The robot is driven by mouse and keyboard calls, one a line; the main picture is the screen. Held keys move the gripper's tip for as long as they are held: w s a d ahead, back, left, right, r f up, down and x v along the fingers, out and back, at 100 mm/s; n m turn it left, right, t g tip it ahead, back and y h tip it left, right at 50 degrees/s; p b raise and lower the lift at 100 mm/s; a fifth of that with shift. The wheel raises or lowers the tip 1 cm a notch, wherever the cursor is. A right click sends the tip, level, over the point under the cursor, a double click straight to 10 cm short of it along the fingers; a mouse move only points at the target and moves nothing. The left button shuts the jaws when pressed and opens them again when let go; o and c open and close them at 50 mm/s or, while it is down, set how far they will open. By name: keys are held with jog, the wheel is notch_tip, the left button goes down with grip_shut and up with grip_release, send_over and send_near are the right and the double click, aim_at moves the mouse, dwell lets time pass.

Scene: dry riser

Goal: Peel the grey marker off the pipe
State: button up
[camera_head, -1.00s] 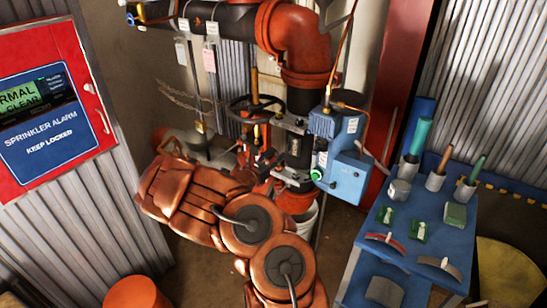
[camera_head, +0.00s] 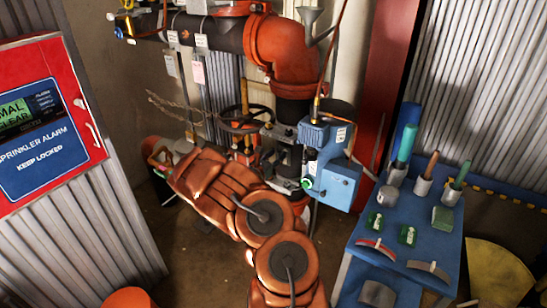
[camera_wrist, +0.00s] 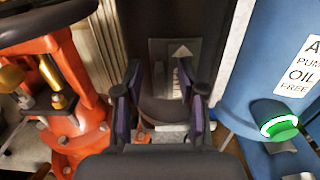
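The grey marker (camera_wrist: 164,58) is a flat plate with a pale triangle, on the front of the dark pipe (camera_wrist: 135,30) in the wrist view. My gripper (camera_wrist: 160,95) is open, with its two dark purple-sided fingers apart. In that view the fingers stand to either side of the marker's lower part. I cannot tell how far they are from it or whether they touch it.
A blue box (camera_head: 328,165) with a green button (camera_wrist: 280,127) is close on the right of the pipe. A red valve body (camera_wrist: 70,95) is close on the left. A blue bench (camera_head: 385,255) with tools stands at right. A red alarm cabinet (camera_head: 45,125) is at left.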

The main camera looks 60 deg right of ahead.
jog(key=shift+c, duration=0.3)
grip_shut()
jog(key=shift+w+a, duration=0.1)
jog(key=shift+a, duration=0.5)
dwell(0.5)
jog(key=a, duration=0.7)
jog(key=shift+s+a+b, duration=0.25)
jog(key=shift+a+b, duration=0.15)
jog(key=shift+b, duration=0.05)
dwell(0.3)
dwell(0.5)
